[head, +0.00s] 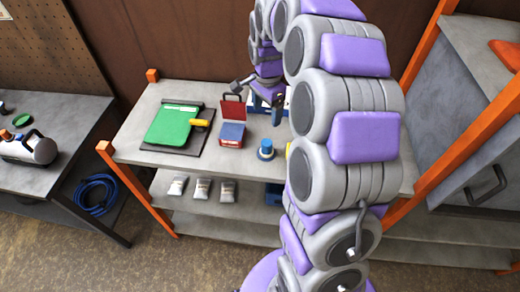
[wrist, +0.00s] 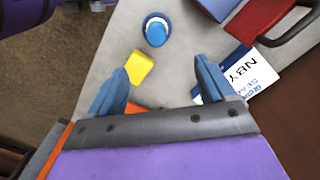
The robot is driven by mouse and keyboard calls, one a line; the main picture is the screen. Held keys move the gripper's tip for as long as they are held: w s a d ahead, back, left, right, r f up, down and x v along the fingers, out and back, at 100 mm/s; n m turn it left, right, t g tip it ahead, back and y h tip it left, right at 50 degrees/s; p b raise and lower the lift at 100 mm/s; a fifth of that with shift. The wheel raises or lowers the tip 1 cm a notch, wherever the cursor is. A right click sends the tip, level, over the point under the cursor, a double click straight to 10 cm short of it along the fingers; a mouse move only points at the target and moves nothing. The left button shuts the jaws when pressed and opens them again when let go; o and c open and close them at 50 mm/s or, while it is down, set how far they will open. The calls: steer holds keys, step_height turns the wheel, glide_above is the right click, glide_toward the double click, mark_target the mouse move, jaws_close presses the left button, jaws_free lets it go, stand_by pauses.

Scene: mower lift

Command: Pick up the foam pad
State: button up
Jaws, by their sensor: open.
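A small yellow block, which looks like the foam pad (wrist: 140,67), lies flat on the grey bench top in the wrist view. It is just beyond my left finger's tip, left of the middle of the gap. In the head view only a yellow sliver (head: 289,150) shows beside my arm, which hides the rest. My gripper (wrist: 160,66) is open and empty, its two blue fingers spread wide. In the head view my gripper (head: 267,108) hangs over the bench, behind the blue round object.
A blue round object (wrist: 156,30) stands near the pad; it also shows in the head view (head: 266,150). A white-and-blue labelled box (wrist: 247,70) is by my right finger. A red-and-blue box (head: 231,134) and green clipboard (head: 174,125) lie left. Orange posts (head: 136,184) frame the bench.

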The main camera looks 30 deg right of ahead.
mark_target(267, 142)
step_height(267, 142, down, 11)
steer(key=shift+d+f+b, duration=0.1)
steer(key=shift+d+b, duration=0.05)
steer(key=shift+b, duration=0.8)
steer(key=shift+a+f, duration=0.35)
steer(key=shift+f, duration=0.25)
steer(key=f, duration=0.1)
steer(key=f+b, duration=0.1)
steer(key=f, duration=0.3)
steer(key=shift+s+d+f+b, duration=0.1)
steer(key=shift+s+d+b, duration=0.15)
steer(key=shift+d+b, duration=0.1)
steer(key=shift+a, duration=0.15)
steer(key=c, duration=1.1)
steer(key=shift+c, duration=0.2)
steer(key=shift+r+p, duration=0.6)
steer(key=shift+r, duration=1.3)
steer(key=s+a+r+p, duration=0.1)
steer(key=s+p, duration=0.1)
steer(key=s, duration=1.4)
steer(key=shift+r, duration=0.25)
